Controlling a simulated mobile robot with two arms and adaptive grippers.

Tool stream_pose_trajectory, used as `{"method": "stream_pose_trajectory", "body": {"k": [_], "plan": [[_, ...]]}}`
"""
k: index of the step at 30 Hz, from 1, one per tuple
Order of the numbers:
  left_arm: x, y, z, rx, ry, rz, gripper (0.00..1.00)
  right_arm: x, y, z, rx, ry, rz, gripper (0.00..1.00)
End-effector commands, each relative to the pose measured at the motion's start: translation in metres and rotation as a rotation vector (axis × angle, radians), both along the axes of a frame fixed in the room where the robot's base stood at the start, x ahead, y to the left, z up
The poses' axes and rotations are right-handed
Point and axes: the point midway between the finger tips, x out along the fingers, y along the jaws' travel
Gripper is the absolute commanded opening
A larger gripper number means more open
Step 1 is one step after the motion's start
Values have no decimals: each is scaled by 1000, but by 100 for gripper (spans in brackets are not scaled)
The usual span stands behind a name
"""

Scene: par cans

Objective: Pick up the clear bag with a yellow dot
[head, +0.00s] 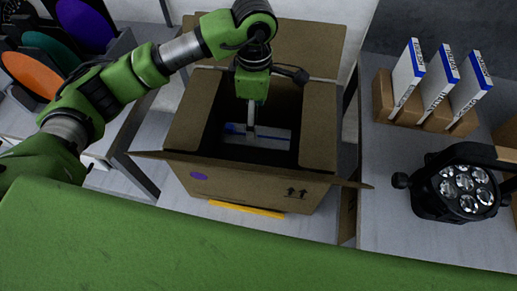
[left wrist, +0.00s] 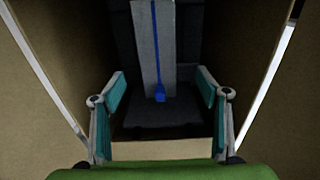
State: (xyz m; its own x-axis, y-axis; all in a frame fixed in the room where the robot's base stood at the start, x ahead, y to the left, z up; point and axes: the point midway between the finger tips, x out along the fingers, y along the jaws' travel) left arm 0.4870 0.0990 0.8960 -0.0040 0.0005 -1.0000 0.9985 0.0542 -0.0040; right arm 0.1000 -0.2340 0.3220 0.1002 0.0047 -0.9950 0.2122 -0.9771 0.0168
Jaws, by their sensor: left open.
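My left gripper (head: 252,108) points down into an open cardboard box (head: 245,185). In the left wrist view its two teal fingers (left wrist: 160,76) are spread, with nothing between them. Ahead of the fingers, inside the box, lies a pale grey item with a blue stripe (left wrist: 143,40); it also shows in the head view (head: 270,138). Whether this is a clear bag, I cannot tell. I see no yellow dot on it. The dark inside of the box hides other contents. My right gripper is not in view.
The box has raised flaps and a purple dot (head: 199,176); a yellow strip (head: 246,209) lies at its foot. On the right table stand a black par can (head: 463,188) and a cardboard holder (head: 436,118) with white cartons. Coloured discs (head: 35,75) stand at left.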

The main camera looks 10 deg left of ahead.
Motion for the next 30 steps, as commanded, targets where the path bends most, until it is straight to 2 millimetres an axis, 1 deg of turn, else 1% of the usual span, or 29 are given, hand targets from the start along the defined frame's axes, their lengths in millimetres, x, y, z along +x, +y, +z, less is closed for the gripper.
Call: {"method": "stream_pose_trajectory", "body": {"k": [1,5,8,12,14,18,23,28,30], "plan": [[0,0,-6,-1,0,0,68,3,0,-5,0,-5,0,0],[-1,0,-15,0,3,1,68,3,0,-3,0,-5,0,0],[-2,0,-32,1,6,1,68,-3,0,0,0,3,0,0],[-1,0,-60,1,6,2,68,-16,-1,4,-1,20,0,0],[-1,0,-71,-1,4,1,68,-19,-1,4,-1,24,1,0],[0,0,-86,-1,2,0,68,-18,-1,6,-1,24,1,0],[1,0,-96,0,2,0,68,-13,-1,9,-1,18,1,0],[4,0,-121,1,5,2,68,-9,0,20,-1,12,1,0],[4,0,-131,0,4,1,68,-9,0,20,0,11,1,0]]}}
